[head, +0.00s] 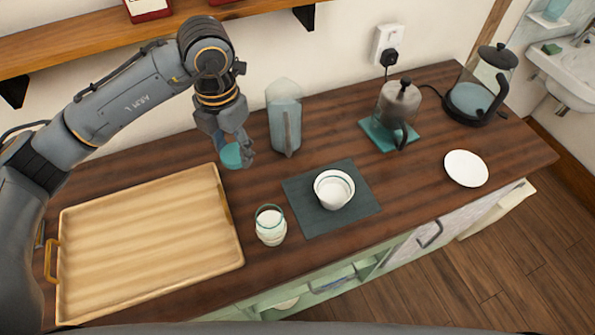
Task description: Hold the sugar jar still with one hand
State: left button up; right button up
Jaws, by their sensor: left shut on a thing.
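A small glass jar (270,228) with white contents, which looks like the sugar jar, stands upright and open on the dark wooden counter. My left gripper (236,155) points down behind it, to its upper left, apart from it. The left gripper is shut on a small teal round thing (230,157) at counter height. The fingers partly cover this thing, so I cannot tell whether it is a lid or a cup. My right gripper is not in view.
A wooden tray (150,245) fills the counter's left. A white cup (333,187) stands on a dark mat (300,205). Behind are a tall clear pitcher (285,118), a glass press pot (398,100) on a teal mat and a kettle (470,100). A white plate (466,168) lies right.

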pick_arm(q)
jog(key=n, duration=0.3)
jog(key=d+n, duration=0.1)
jog(key=n, duration=0.2)
jog(key=shift+d+r+p, duration=0.2)
jog(key=shift+p, duration=0.15)
jog(key=shift+d+n, duration=0.2)
jog(key=shift+n, duration=0.8)
jog(key=shift+d+f+n, duration=0.15)
jog(key=shift+f+n, duration=0.15)
jog(key=shift+n, duration=0.5)
jog(key=n+b, duration=0.2)
send_near(257, 199)
jog(key=shift+f+p, duration=0.95)
jog(key=shift+p, duration=0.05)
notch_tip(257, 199, down, 4)
jog(key=shift+w+f+p, duration=0.1)
jog(key=shift+f+p, duration=0.15)
jog(key=shift+p, duration=0.25)
jog(key=shift+f, duration=0.3)
jog(key=o, duration=1.3)
